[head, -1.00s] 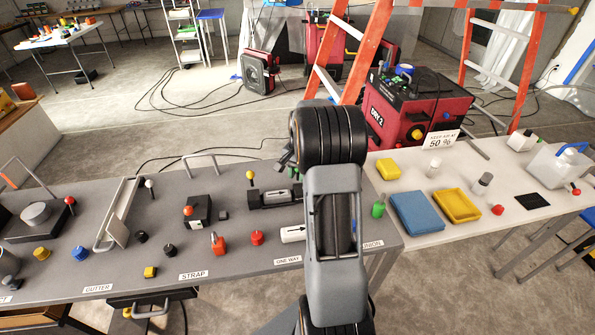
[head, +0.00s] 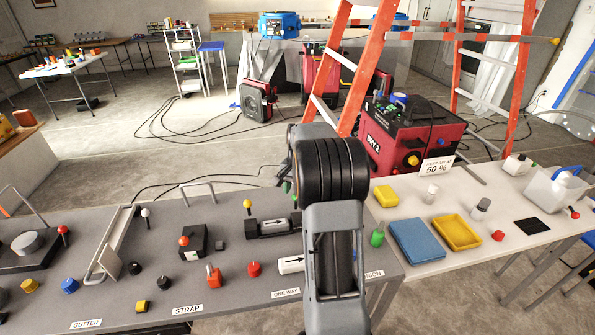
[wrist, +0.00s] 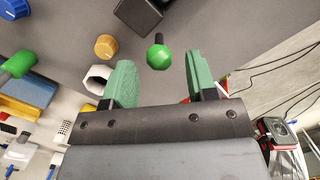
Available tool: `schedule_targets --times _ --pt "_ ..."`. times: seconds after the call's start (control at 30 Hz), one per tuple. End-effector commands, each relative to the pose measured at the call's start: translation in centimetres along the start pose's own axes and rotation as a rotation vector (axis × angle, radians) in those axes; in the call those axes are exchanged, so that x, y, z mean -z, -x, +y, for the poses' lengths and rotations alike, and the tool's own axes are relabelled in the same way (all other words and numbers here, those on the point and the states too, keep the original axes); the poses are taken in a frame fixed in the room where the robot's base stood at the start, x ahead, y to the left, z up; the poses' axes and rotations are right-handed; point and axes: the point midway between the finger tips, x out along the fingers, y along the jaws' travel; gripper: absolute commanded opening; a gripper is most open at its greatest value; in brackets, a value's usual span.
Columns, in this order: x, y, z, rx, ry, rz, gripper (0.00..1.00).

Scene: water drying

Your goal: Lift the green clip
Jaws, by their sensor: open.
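A green ball on a short dark stem (wrist: 158,57) shows in the wrist view, ahead of and between my fingertips. I cannot tell for sure which one is the green clip. My gripper (wrist: 154,80) is open, its two green finger pads apart with nothing between them. In the head view my arm hides most of the gripper and the table spot under it.
The grey table holds a red padlock-like piece (head: 213,274), a red knob (head: 254,269) and a black block (head: 194,242). The white table has a blue tray (head: 417,243) and a yellow tray (head: 457,232). A red dryer (head: 410,140) and orange ladder (head: 365,65) stand behind.

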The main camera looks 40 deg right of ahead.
Motion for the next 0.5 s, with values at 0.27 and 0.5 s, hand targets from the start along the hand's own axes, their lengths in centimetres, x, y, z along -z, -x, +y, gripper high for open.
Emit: schedule_targets --times 0.27,0.5 --pt "0.0 5.5 0.0 0.002 0.0 0.003 0.52" --pt "0.0 8.2 0.0 0.0 0.0 0.002 0.52"
